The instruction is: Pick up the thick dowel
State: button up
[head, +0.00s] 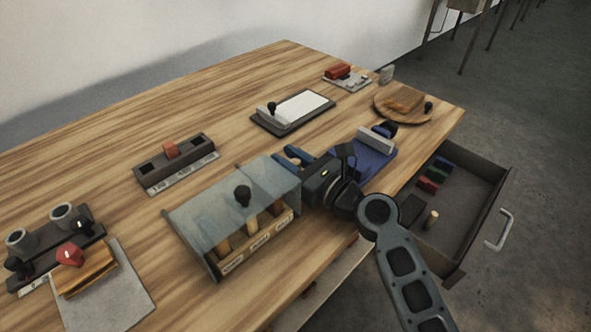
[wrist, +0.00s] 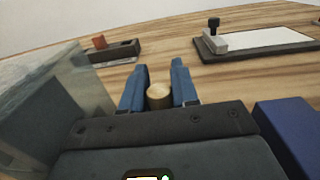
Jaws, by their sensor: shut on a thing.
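My gripper (head: 293,156) is at the right end of the clear-covered box, with its blue fingers pointing to the back left. In the wrist view, the blue fingers (wrist: 158,70) are shut on a short, stout, pale wooden cylinder, the thick dowel (wrist: 159,96). Its round end faces the camera. The head view does not clearly show the held dowel. Whether it touches the table is unclear. The box (head: 245,258) has a clear lid with a black knob (head: 243,194), and wooden pieces stand behind its labelled front.
A blue block-like stand (head: 372,165) is close right of my gripper. A dark tray with a white sheet (head: 303,106) lies behind. A dark rack with a red-brown block (head: 170,150) is at left. An open drawer (head: 470,170) at right holds coloured blocks and a small dowel (head: 431,219).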

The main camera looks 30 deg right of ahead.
grip_shut()
